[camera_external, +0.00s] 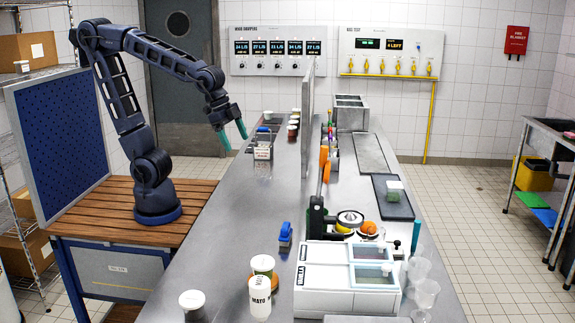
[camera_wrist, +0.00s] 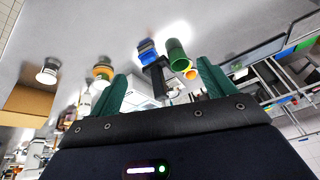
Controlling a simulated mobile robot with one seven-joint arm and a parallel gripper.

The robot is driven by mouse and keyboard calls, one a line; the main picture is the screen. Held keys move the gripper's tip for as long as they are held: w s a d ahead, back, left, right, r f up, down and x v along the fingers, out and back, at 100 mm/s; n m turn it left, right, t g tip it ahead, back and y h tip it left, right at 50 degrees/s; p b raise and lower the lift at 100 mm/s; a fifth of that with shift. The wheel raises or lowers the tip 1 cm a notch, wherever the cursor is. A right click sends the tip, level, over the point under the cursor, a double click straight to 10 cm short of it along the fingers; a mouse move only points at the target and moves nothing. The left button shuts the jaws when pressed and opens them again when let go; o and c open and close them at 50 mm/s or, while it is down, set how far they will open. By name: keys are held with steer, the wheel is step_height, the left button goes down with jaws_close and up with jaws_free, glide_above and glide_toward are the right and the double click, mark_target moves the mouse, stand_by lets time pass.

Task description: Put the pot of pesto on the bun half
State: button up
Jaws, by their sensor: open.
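My gripper (camera_external: 233,134) is open and empty, with teal fingers, raised above the left part of the steel counter. Its fingers also show in the wrist view (camera_wrist: 161,74). I cannot say for sure which pot is the pesto. A pot with a pale lid and some green (camera_external: 263,265) stands at the near end of the counter, behind a white bottle marked MAYO. Several small lidded pots (camera_external: 293,124) stand in a row at the far end, right of my gripper. I cannot pick out the bun half with certainty in either view.
A white-lidded jar (camera_external: 192,303) and the MAYO bottle (camera_external: 260,298) stand at the near end. A blue object (camera_external: 285,236) stands mid-counter. An upright divider (camera_external: 307,110) borders the far pots. White bins (camera_external: 348,280) fill the near right. The counter's left middle is clear.

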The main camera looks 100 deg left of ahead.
steer(key=s+a+n, duration=0.4)
steer(key=s+a, duration=0.7)
steer(key=s, duration=0.2)
steer(key=shift+s+r+y, duration=0.2)
steer(key=shift+y, duration=0.1)
